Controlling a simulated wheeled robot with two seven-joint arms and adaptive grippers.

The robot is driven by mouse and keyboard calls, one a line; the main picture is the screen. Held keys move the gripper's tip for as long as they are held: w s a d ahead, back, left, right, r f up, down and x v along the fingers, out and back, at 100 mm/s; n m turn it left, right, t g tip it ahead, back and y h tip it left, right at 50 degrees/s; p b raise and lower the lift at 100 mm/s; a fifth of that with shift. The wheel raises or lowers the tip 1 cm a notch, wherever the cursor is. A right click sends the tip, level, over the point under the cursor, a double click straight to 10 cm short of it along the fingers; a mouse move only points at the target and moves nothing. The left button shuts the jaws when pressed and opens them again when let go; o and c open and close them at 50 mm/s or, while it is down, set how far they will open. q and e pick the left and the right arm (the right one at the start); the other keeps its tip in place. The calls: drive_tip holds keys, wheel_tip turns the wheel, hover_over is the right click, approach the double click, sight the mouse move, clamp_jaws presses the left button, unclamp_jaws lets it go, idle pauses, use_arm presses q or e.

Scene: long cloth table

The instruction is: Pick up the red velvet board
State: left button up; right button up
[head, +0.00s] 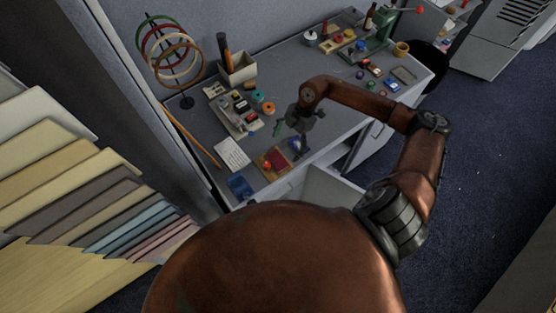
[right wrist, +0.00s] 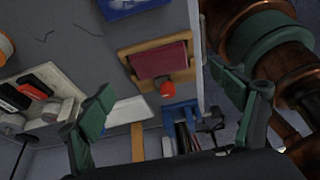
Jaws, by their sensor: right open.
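The red velvet board (head: 279,158) lies near the table's front edge on a tan wooden tray (head: 263,174). In the right wrist view the dark red board (right wrist: 158,61) lies on the tray (right wrist: 125,55), with a bright red round piece (right wrist: 167,89) at its edge. My right gripper (head: 290,138) is open and empty above the table, just beyond the board. In the right wrist view its two green-padded fingers (right wrist: 168,88) stand wide apart, and the board shows between and beyond them. My left gripper is not in view.
A white card (head: 232,153) lies left of the tray, and a blue item (head: 240,186) is in front at the left. A tray of small parts (head: 237,110) and a pen holder (head: 238,69) stand behind. A ring stand (head: 186,102) is at the left. An open drawer (head: 325,187) juts out at the front.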

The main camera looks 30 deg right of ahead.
sight(278, 159)
drive_tip(key=x, duration=0.7)
drive_tip(key=shift+a, duration=0.15)
drive_tip(key=shift+c, duration=0.4)
drive_tip(key=shift+r, duration=0.1)
drive_tip(key=c, duration=1.2)
drive_tip(key=shift+r, duration=0.1)
